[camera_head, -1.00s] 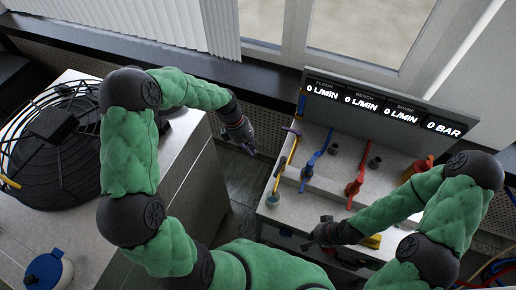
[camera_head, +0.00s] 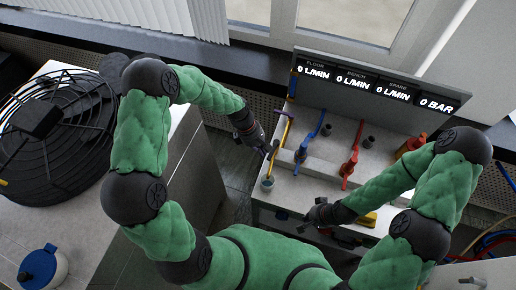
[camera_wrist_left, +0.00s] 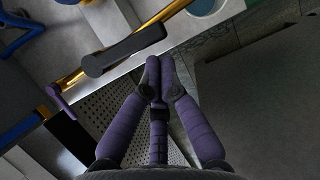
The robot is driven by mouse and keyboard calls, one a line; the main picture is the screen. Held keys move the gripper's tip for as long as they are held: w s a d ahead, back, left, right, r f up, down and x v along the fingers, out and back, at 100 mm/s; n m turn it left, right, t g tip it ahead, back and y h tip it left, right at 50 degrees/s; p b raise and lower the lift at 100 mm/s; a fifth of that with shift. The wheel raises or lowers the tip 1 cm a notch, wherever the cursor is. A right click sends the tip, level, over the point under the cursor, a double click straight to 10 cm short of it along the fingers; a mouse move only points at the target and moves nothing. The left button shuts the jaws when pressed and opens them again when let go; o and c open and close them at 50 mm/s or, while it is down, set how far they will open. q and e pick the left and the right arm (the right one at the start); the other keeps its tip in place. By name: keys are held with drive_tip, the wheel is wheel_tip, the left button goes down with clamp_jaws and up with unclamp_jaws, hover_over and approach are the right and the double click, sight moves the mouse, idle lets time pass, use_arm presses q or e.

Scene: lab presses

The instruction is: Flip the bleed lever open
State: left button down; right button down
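A yellow pipe (camera_head: 280,137) stands at the left of the bench panel. A dark, bar-like lever (camera_wrist_left: 124,50) crosses this pipe in the left wrist view; I take it for the bleed lever, though no label shows. A purple handle (camera_wrist_left: 60,100) is at the pipe's far end. My left gripper (camera_head: 266,150) is beside the pipe. In the left wrist view its purple fingers (camera_wrist_left: 157,72) are together, empty, with the tips close to the dark lever; contact cannot be told. My right gripper (camera_head: 310,224) hangs before the bench front, its fingers unclear.
A blue lever (camera_head: 303,152) and a red lever (camera_head: 349,166) stand right of the yellow pipe. A cup (camera_head: 267,184) is at its lower end. The display board (camera_head: 375,85) reads zero throughout. A large black fan (camera_head: 50,130) is at left.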

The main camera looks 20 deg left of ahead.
use_arm(q)
drive_tip(key=shift+d, duration=0.1)
use_arm(e)
drive_tip(key=shift+r, duration=0.1)
use_arm(q)
drive_tip(key=shift+s+d+p, duration=0.2)
drive_tip(key=shift+d+p, duration=0.25)
drive_tip(key=shift+d, duration=0.1)
use_arm(e)
drive_tip(key=shift+r, duration=0.35)
